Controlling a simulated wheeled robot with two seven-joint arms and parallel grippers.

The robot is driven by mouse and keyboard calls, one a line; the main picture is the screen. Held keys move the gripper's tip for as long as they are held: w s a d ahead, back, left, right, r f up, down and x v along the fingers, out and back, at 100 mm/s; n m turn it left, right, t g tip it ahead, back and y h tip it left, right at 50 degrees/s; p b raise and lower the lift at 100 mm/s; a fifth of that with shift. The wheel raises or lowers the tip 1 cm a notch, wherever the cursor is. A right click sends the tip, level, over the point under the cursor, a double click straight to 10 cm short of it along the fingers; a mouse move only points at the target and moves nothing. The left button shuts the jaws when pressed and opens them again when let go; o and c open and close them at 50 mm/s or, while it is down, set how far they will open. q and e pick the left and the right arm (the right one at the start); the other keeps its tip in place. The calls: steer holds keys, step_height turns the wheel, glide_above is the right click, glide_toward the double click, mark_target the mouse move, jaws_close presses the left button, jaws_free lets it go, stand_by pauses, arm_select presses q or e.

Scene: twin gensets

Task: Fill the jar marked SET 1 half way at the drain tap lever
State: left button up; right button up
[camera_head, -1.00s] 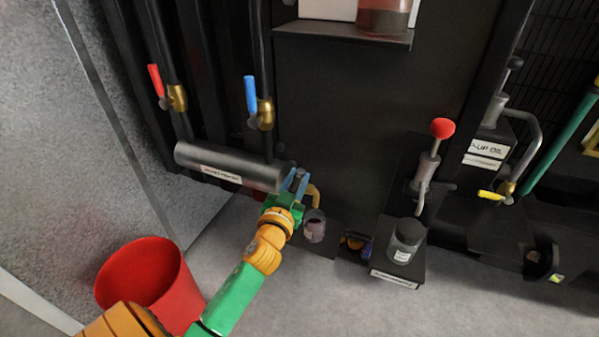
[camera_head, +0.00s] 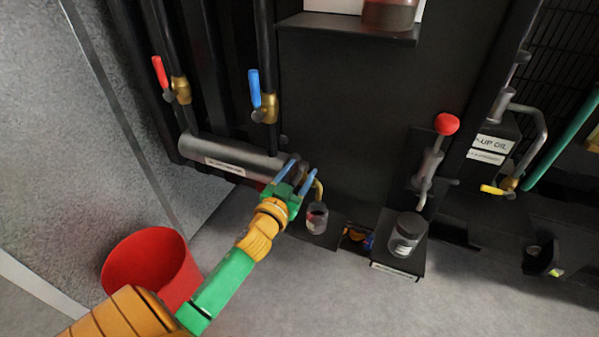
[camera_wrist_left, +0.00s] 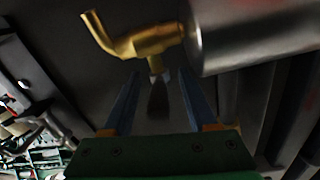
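A brass drain tap (camera_wrist_left: 145,40) sits at the end of a grey cylinder (camera_head: 235,158). Its dark lever (camera_wrist_left: 158,98) hangs between the fingers of my left gripper (camera_head: 297,176). The fingers are apart, with gaps on both sides of the lever in the left wrist view (camera_wrist_left: 160,100). The tap's brass spout (camera_head: 319,190) shows just right of the gripper in the head view. My right gripper is not in view.
A red-handled valve (camera_head: 160,72) and a blue-handled valve (camera_head: 254,88) are above the cylinder. A red bucket (camera_head: 150,262) stands on the floor at left.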

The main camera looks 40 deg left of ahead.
arm_select(q)
steer(key=v, duration=0.7)
steer(key=shift+s, duration=0.1)
